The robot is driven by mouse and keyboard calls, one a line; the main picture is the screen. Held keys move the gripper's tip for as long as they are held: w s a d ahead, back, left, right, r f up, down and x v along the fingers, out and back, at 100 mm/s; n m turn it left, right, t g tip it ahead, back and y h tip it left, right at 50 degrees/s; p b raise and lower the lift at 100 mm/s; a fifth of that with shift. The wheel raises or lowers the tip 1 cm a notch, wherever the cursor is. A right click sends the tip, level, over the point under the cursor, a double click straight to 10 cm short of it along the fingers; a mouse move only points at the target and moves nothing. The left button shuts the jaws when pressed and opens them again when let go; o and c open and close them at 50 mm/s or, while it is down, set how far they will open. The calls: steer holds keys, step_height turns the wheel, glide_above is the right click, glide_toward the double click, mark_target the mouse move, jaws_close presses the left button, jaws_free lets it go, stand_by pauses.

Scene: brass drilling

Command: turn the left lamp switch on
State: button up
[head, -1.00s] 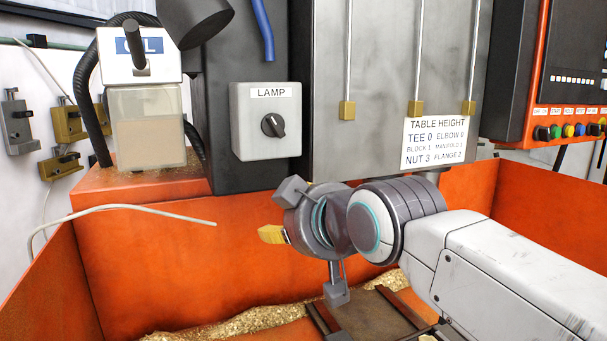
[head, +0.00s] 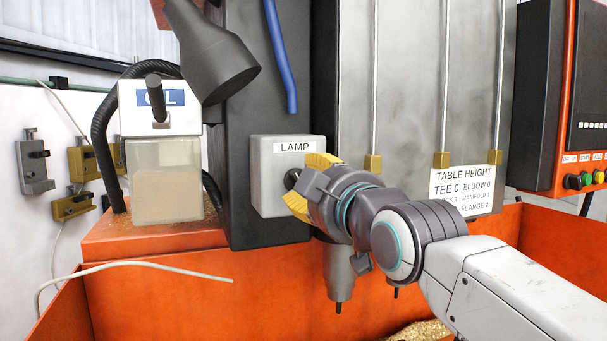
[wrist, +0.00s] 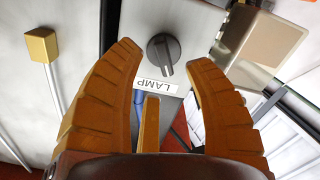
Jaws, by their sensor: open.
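The lamp switch is a dark round knob with a raised grip bar on a light grey box (head: 262,190) labelled LAMP. In the head view my gripper (head: 300,182) is in front of the box's right side, and its fingers hide most of the knob (head: 291,178). In the wrist view the whole knob (wrist: 163,52) shows between the tips of my open fingers (wrist: 166,60), with the label upside down. The bar runs nearly up and down there. A shorter third finger (wrist: 150,122) is below. I cannot tell whether any finger touches the knob.
A dark lamp head (head: 215,62) hangs at the upper left of the box. A blue hose (head: 280,60) runs down above it. The oil container (head: 163,180) stands to the left. Rods with brass blocks (head: 373,164) are to the right.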

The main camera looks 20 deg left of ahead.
steer(key=shift+p+x, duration=0.75)
steer(key=shift+x, duration=1.25)
steer(key=shift+c, duration=0.4)
jaws_close()
